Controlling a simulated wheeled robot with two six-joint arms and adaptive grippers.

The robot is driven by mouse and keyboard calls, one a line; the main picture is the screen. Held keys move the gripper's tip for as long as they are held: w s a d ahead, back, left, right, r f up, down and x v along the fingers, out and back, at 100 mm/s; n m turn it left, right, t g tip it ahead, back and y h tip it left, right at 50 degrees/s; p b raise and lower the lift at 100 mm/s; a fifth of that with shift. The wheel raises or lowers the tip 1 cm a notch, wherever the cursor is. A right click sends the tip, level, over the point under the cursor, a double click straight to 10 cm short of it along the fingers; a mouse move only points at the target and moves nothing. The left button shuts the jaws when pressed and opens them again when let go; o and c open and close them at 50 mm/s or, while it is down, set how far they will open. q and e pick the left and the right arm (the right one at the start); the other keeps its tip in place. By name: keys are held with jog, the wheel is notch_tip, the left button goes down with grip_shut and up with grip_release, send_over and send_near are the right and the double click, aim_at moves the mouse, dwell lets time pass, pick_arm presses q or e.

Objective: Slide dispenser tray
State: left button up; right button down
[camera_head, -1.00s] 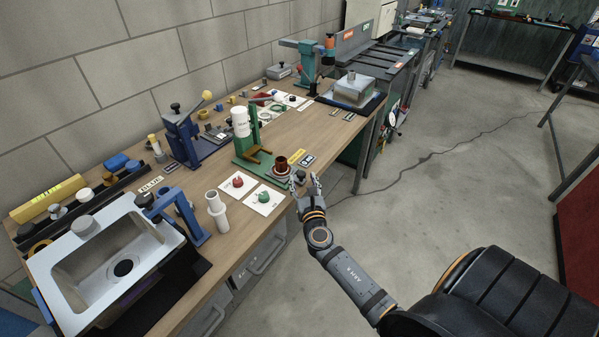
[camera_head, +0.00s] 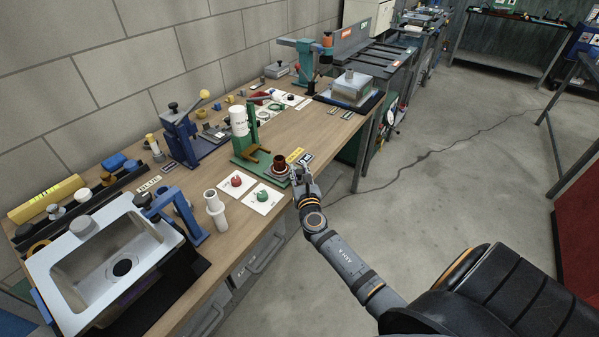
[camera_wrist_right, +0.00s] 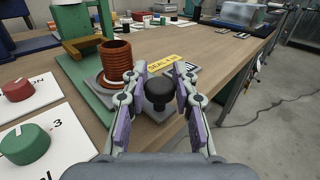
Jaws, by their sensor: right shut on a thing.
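The dispenser tray (camera_wrist_right: 105,88) is a grey plate at the bench's front edge, in front of the green dispenser stand (camera_head: 250,150) with its white bottle (camera_head: 239,121). A ribbed red-brown cup (camera_wrist_right: 116,62) stands upright on the tray; it also shows in the head view (camera_head: 280,162). A black knob (camera_wrist_right: 160,92) is at the tray's near side. My right gripper (camera_head: 299,174) is at the bench edge with its fingers shut on the knob, one on each side, in the wrist view (camera_wrist_right: 160,100). The fingers partly hide the tray. My left gripper is not in view.
Two white cards with a red knob (camera_head: 236,182) and a green knob (camera_head: 262,196) lie left of the tray. A yellow label (camera_head: 295,156) lies behind it. A white bottle-like part (camera_head: 216,209) and a sink (camera_head: 110,262) are further left. Open floor lies right.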

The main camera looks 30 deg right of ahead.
aim_at(288, 173)
jog(key=shift+w, duration=0.1)
jog(key=w, duration=0.1)
jog(key=w+a, duration=0.1)
jog(key=w, duration=0.1)
jog(key=w+a+b, duration=0.1)
jog(key=shift+w, duration=0.15)
jog(key=shift+d, duration=0.1)
jog(key=c, duration=1)
grip_release()
jog(key=v, duration=1.2)
